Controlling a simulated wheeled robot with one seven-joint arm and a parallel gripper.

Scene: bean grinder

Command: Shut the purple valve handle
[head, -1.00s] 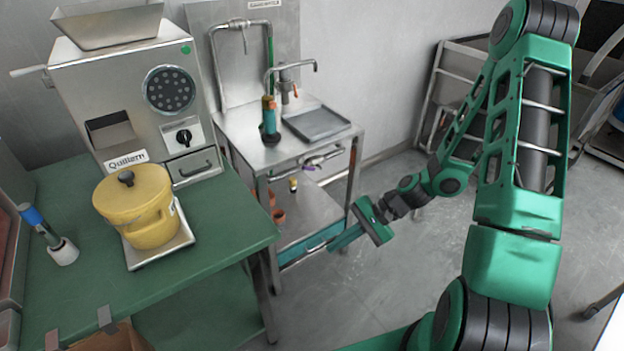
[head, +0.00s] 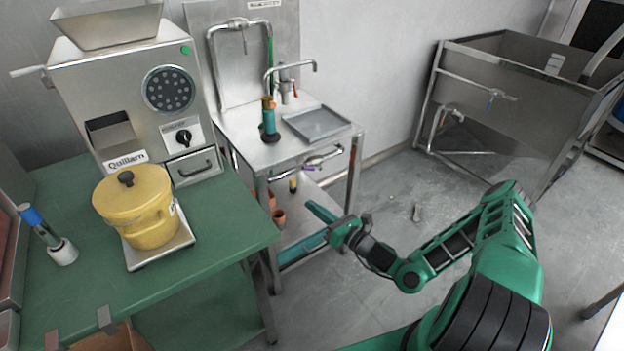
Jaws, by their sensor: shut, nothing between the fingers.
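The purple valve handle (head: 308,168) is a small strip on the metal pipe (head: 322,159) under the front edge of the steel sink table. It is too small to tell how far it is turned. My gripper (head: 311,206) is shut and empty. In the picture it shows below the handle, in front of the table's lower shelf, with its fingers pointing up and left. It appears apart from the handle.
The steel table (head: 262,150) carries a tap and a tray (head: 316,124). Its front leg (head: 350,180) stands right of the handle. A green counter (head: 200,240) with a yellow pot (head: 140,205) is at left. A large steel basin (head: 520,95) stands at right. Open floor lies between.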

